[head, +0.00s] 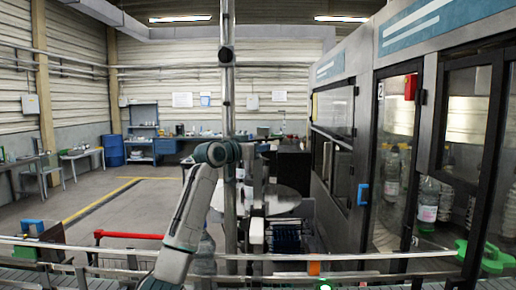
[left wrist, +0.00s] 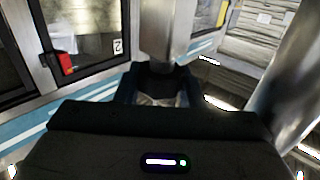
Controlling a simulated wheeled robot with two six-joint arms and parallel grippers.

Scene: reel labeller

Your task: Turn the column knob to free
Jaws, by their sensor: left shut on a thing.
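My left gripper (head: 258,178) is at the labeller's upright, partly hidden by the pole and my wrist. In the left wrist view the gripper's two dark fingers (left wrist: 160,90) are shut on a pale part, which I take to be the column knob (left wrist: 158,88). The fingers cover most of it, so its setting cannot be read. My right gripper is not in view.
The steel pole (head: 229,110) stands close to my arm, with a dark round fitting on it. A round reel plate (head: 285,203) is just right of the gripper. A glazed machine (head: 365,120) fills the right side. A rail and conveyor cross the front.

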